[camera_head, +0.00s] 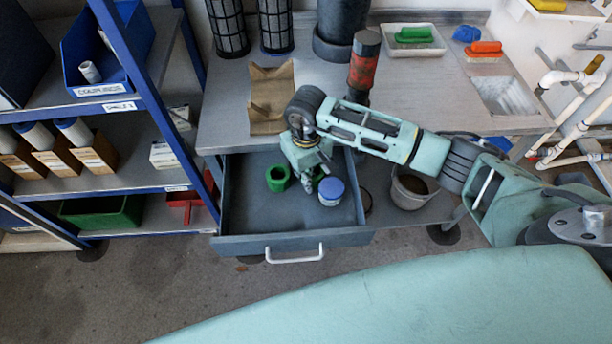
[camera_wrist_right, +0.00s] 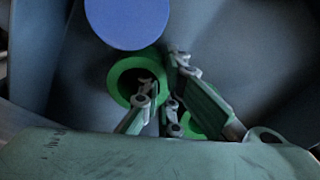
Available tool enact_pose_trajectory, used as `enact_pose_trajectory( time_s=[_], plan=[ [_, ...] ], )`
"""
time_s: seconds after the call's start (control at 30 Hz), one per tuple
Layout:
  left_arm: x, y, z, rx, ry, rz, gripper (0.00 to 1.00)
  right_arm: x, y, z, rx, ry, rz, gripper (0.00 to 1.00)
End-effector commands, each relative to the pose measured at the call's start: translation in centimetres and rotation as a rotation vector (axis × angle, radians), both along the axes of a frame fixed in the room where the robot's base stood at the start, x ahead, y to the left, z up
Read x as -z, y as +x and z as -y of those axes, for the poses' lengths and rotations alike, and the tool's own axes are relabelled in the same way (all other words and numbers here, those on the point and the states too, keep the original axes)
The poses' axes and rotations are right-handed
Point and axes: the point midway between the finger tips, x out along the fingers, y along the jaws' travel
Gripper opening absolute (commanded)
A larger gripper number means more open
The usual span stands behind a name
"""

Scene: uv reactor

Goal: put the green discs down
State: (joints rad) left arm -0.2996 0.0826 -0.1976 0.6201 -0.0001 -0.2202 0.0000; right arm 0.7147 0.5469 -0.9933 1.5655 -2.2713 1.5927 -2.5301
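One green disc (camera_head: 278,178), with a round hole, sits in the left part of the open grey drawer (camera_head: 240,215). A second green disc (camera_head: 319,181) is mostly hidden behind my right gripper (camera_head: 310,188), beside the blue-lidded jar (camera_head: 331,188). In the wrist view a green ring-shaped disc (camera_wrist_right: 118,82) lies by the blue lid (camera_wrist_right: 127,22), and another green disc (camera_wrist_right: 193,126) is partly hidden. My right gripper (camera_wrist_right: 163,78) has its fingers apart and low in the drawer, with one fingertip over the ring's hole. Contact is unclear. My left gripper is out of view.
The workbench (camera_head: 225,120) stands above and behind the drawer. A bucket (camera_head: 412,188) is right of the drawer, and a blue shelf rack (camera_head: 150,95) stands close on the left. The drawer's front left floor is clear.

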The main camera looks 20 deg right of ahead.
Motion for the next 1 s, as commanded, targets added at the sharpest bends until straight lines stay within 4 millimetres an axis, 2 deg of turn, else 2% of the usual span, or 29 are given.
enact_pose_trajectory(
  time_s=[0.2, 0.33, 0.67, 0.77, 1.0],
  plan=[
    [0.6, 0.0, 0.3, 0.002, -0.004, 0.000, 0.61, 0.4, 0.0, 0.0, 0.000, -0.001, 0.001, 0.00],
    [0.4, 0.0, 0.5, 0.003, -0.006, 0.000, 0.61, 0.3, 0.0, 0.0, 0.000, -0.001, 0.000, 0.12],
    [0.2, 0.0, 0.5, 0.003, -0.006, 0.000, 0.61, 0.1, 0.0, 0.0, 0.000, 0.000, -0.001, 0.12],
    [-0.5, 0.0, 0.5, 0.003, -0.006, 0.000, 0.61, -0.8, 0.0, 0.0, 0.000, 0.000, 0.001, 0.12],
    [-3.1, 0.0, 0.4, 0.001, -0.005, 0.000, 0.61, -6.0, 0.1, 0.1, 0.000, -0.002, 0.003, 0.12]
  ],
)
